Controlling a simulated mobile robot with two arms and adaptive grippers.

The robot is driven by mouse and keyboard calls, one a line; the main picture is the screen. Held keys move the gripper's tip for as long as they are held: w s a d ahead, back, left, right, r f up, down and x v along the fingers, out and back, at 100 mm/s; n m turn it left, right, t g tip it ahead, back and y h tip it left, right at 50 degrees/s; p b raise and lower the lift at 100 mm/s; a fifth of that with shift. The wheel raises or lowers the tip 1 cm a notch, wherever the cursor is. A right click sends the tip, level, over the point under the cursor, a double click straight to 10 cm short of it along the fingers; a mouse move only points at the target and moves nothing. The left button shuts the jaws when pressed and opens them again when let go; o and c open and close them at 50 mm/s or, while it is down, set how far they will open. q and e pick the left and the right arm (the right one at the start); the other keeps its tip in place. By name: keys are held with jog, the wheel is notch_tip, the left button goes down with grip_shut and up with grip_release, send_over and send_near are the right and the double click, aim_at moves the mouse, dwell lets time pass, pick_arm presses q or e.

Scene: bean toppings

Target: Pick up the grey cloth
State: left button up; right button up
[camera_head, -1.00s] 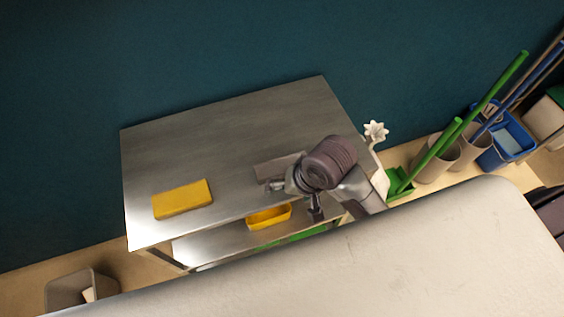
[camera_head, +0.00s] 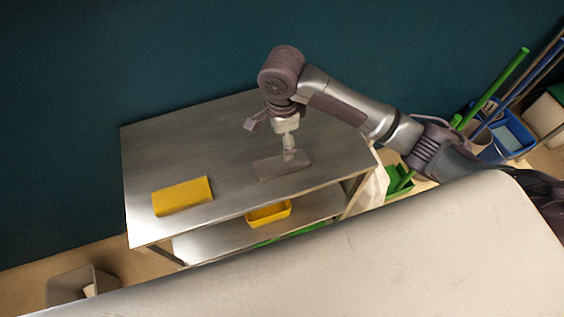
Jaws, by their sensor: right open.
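The grey cloth (camera_head: 275,168) lies flat on the right part of the steel table top (camera_head: 185,144), near its front edge. It is a small rectangle, a little darker than the steel. My right arm reaches in from the right, and my right gripper (camera_head: 290,156) points down over the right part of the cloth. The gripper is open, with its fingertips at or just above the cloth; whether they touch it cannot be told. The fingers are small and partly merge with the cloth. My left gripper is not in view.
A yellow block (camera_head: 182,196) lies on the table's left front. A yellow tray (camera_head: 269,214) sits on the lower shelf (camera_head: 205,240). A grey bin (camera_head: 75,286) stands at lower left. A blue bucket (camera_head: 512,137) and green-handled tools stand at right. A pale surface (camera_head: 330,277) fills the foreground.

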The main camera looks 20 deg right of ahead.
send_over(282, 161)
notch_tip(282, 161, down, 5)
jog(key=shift+s+f, duration=0.1)
jog(key=shift+f, duration=0.1)
jog(key=shift+f+p, duration=0.6)
jog(key=shift+f, duration=2.15)
jog(key=shift+c, duration=0.3)
jog(key=c, duration=1.2)
jog(key=shift+r, duration=0.15)
notch_tip(282, 161, up, 4)
jog(key=shift+s+d+r+b, duration=0.1)
jog(key=shift+d+b, duration=0.05)
jog(key=shift+b, duration=0.25)
jog(key=s+d+r, duration=0.4)
jog(key=s+d, duration=0.1)
jog(key=s+d+r, duration=0.2)
jog(key=d, duration=0.1)
jog(key=shift+s+d+r+b, duration=0.1)
jog(key=shift+s+r+b, duration=0.2)
jog(key=shift+s+b, duration=0.05)
